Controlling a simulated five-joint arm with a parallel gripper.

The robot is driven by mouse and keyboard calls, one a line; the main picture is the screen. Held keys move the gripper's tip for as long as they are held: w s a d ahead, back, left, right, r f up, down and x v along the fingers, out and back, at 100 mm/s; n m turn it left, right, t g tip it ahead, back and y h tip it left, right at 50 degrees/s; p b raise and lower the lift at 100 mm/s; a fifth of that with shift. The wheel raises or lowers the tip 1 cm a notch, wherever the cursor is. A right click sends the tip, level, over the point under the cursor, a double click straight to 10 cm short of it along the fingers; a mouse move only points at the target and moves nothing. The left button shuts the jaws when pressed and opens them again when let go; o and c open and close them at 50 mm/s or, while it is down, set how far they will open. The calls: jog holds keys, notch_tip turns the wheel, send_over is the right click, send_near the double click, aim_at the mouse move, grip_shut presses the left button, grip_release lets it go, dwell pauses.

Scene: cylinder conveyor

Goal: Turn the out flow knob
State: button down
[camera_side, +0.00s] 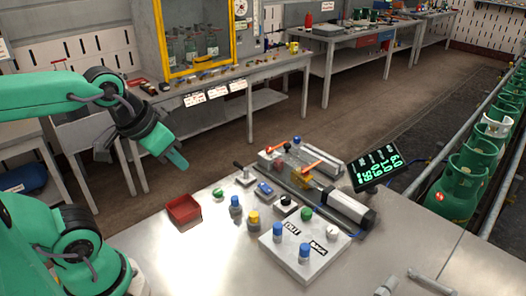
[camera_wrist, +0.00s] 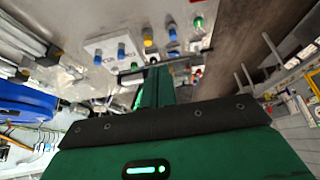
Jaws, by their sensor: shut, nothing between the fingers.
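A white control box (camera_side: 303,258) stands on the metal table, with black labels, one of which seems to read OUT (camera_side: 291,228). On it are blue knobs, a green knob (camera_side: 306,213) and a white knob (camera_side: 304,232). One blue knob (camera_side: 277,231) is beside the OUT label; which knob is the out flow one I cannot tell for sure. My gripper (camera_side: 181,162) is shut and empty, in the air to the left of the box and above the table's far edge. The box also shows in the wrist view (camera_wrist: 108,45), beyond my gripper (camera_wrist: 157,72).
A red tray (camera_side: 183,209) lies below my gripper. Loose knobs, including a yellow one (camera_side: 253,219), stand between tray and box. Behind the box are a clear cylinder unit with orange handles (camera_side: 312,170) and a tilted green-digit display (camera_side: 375,167).

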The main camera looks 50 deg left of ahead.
jog(key=c, duration=1.4)
grip_release()
jog(key=shift+w, duration=0.1)
jog(key=shift+o, duration=1.3)
jog(key=shift+w+d+r+m, duration=0.1)
jog(key=shift+w+r+m, duration=0.05)
jog(key=shift+w+m, duration=0.15)
jog(key=w+d+f+m+g, duration=0.1)
jog(key=w+d+m+g, duration=0.3)
jog(key=w+m, duration=0.95)
jog(key=w+d+f+m, duration=0.3)
jog(key=w+f+m, duration=0.1)
jog(key=w+d+f+m+g, duration=0.1)
jog(key=w+d+f+m, duration=0.2)
jog(key=f+m, duration=0.1)
jog(key=w+d+f+m, duration=0.3)
jog(key=w+f+m, duration=0.1)
jog(key=shift+w+g, duration=0.3)
jog(key=shift+w+d+f+m, duration=0.15)
jog(key=shift+f+m, duration=0.05)
jog(key=shift+m, duration=0.25)
